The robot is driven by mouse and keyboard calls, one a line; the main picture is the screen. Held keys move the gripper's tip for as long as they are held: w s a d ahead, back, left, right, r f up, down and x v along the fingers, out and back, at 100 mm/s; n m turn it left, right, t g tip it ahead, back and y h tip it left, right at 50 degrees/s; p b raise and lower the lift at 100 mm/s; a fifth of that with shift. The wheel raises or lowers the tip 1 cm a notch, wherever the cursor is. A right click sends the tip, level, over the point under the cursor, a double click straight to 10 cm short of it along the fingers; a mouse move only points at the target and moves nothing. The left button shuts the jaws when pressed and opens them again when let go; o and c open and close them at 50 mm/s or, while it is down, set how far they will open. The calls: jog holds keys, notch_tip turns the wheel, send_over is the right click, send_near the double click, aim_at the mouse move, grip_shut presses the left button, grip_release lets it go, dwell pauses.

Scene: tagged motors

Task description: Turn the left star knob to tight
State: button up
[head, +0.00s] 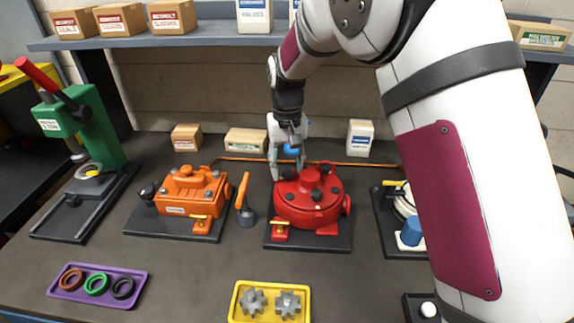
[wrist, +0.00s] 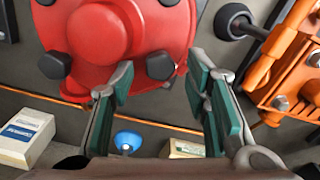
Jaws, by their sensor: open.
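The red round motor housing (head: 308,205) stands on a dark base plate in the head view and fills the top of the wrist view (wrist: 100,30). Several dark lobed knobs sit around its top. The back-left knob (head: 288,174) is just below my gripper (head: 288,152). In the wrist view, where the scene appears turned around, that knob (wrist: 160,66) lies between the open green-padded fingertips of my gripper (wrist: 160,80). Another dark knob (wrist: 55,65) is outside the fingers to the left. I cannot tell whether the fingers touch the knob, nor which way it is turned.
An orange motor (head: 188,188) and an orange-handled tool (head: 243,192) stand left of the red housing. A blue cone-like item (wrist: 127,141) is beyond my fingers. Boxes line the back. A purple tray (head: 95,285) and a yellow tray (head: 270,315) are in front.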

aim_at(288, 171)
notch_tip(288, 171, up, 12)
dwell(0.5)
jog(key=s+d+r+m+t, duration=0.2)
jog(key=s+d+r, duration=0.8)
jog(key=s+d, duration=0.35)
jog(key=s+d+f+t, duration=0.1)
jog(key=s+d, duration=0.1)
jog(key=s, duration=0.4)
jog(key=s+d+f+t, duration=0.1)
jog(key=s+d+f, duration=0.1)
jog(key=s, duration=0.4)
jog(key=s+d+f+m+t, duration=0.1)
jog(key=s+d, duration=0.3)
jog(key=s, duration=0.2)
jog(key=shift+f, duration=0.15)
